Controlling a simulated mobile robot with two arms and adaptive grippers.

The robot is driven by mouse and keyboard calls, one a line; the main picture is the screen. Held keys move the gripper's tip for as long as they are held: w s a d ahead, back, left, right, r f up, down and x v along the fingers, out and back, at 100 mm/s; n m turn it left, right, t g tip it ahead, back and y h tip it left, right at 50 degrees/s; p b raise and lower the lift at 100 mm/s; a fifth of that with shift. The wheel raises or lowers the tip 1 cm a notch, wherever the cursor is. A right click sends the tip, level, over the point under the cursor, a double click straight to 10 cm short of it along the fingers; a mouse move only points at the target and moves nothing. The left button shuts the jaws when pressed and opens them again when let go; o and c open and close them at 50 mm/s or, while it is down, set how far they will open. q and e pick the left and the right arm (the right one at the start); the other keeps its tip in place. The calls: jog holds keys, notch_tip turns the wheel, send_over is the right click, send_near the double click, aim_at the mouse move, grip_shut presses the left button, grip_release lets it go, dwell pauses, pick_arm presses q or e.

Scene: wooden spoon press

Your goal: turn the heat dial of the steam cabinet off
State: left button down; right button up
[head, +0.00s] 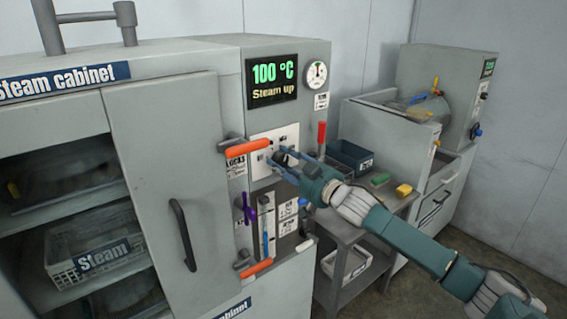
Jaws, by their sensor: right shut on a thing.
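The grey steam cabinet (168,145) stands at the left and centre. Its display (272,81) reads 100 °C and "Steam up", with a round gauge (316,75) to its right. A pale control panel (262,140) sits below the display. My right gripper (280,160) is at this panel, its fingers shut around a small dark knob, which looks like the heat dial. The fingers hide most of the knob and its markings, so its setting cannot be read. My left gripper is not in view.
Orange-red latch handles (247,147) stick out left of the panel and lower down. A red lever (321,139) stands to the right. Purple and blue tools hang below. A grey side table (345,232) with bins and another machine (440,110) stand at the right.

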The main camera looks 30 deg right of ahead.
jog(key=shift+f, duration=0.2)
jog(key=n, duration=0.4)
jog(key=shift+f+n, duration=0.1)
jog(key=shift+n, duration=0.2)
jog(key=n, duration=1)
jog(key=shift+n, duration=0.4)
jog(key=shift+d+n, duration=0.1)
jog(key=shift+n, duration=2.1)
jog(key=shift+r, duration=0.25)
jog(key=o, duration=1.2)
jog(key=shift+d, duration=0.15)
jog(key=shift+c, duration=0.2)
jog(key=shift+s, duration=0.1)
